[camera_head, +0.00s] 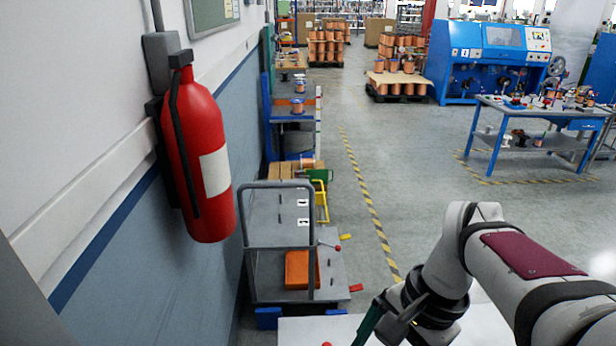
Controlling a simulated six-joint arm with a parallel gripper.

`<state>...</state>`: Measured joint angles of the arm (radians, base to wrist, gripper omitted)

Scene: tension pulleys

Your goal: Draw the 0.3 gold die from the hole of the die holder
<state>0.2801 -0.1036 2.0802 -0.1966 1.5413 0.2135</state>
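No gold die and no die holder can be made out in the head view. My arm comes in from the right, and its end hangs at the bottom edge, right of centre. My gripper (382,316) shows there only as dark and green parts, cut off by the frame edge. Its fingertips are not clearly visible, so I cannot tell whether it is open or shut, or whether it holds anything. A white surface (305,330) lies beside and below it, mostly out of frame.
A grey trolley (265,215) with an orange bin (301,270) stands just beyond the white surface. A red fire extinguisher (203,155) hangs on the left wall. A blue-legged workbench (540,112) and a blue machine (488,60) stand far right. The floor between is clear.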

